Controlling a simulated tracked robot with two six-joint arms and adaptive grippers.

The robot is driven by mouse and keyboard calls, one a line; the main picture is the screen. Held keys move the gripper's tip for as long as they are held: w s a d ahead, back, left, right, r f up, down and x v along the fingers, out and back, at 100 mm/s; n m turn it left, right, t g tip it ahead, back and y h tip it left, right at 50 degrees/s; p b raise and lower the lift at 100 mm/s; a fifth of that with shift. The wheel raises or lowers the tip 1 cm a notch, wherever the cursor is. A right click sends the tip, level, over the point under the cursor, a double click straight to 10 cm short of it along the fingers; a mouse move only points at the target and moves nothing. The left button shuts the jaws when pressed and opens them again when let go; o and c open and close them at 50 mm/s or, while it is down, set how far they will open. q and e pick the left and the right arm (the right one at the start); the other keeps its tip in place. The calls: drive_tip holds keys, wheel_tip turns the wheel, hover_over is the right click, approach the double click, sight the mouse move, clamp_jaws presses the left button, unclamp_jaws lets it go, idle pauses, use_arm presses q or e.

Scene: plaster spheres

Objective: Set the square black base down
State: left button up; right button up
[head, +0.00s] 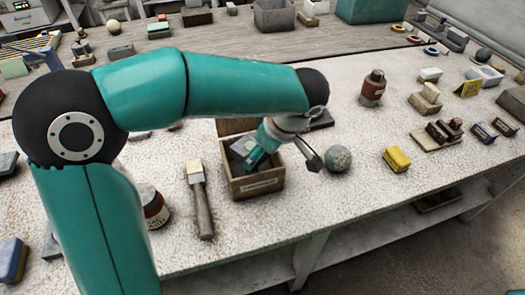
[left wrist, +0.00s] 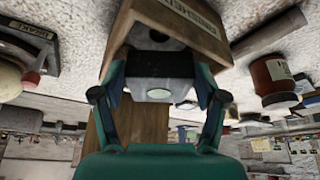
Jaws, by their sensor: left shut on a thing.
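My left gripper (head: 256,152) reaches down into a small open wooden box (head: 258,190) on the speckled table. In the left wrist view, the gripper (left wrist: 160,82) has its two fingers on either side of a dark block, which looks like the square black base (left wrist: 158,64), and is shut on it. A grey part with a pale round spot shows at the near side of the block. The wooden box also shows in the wrist view (left wrist: 180,22), with its labelled front at the top. I cannot tell whether the base touches the box floor. My right gripper is not in view.
A grey-green sphere (head: 338,158) stands right of the box. A yellow block (head: 397,159) and a brown bottle (head: 373,88) stand further right. Table between them is bare.

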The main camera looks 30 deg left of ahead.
use_arm(q)
drive_tip(key=shift+f, duration=0.25)
drive_tip(key=o, duration=1.7)
drive_tip(key=shift+r, duration=0.1)
drive_tip(key=shift+r+p, duration=1)
drive_tip(key=shift+r, duration=0.9)
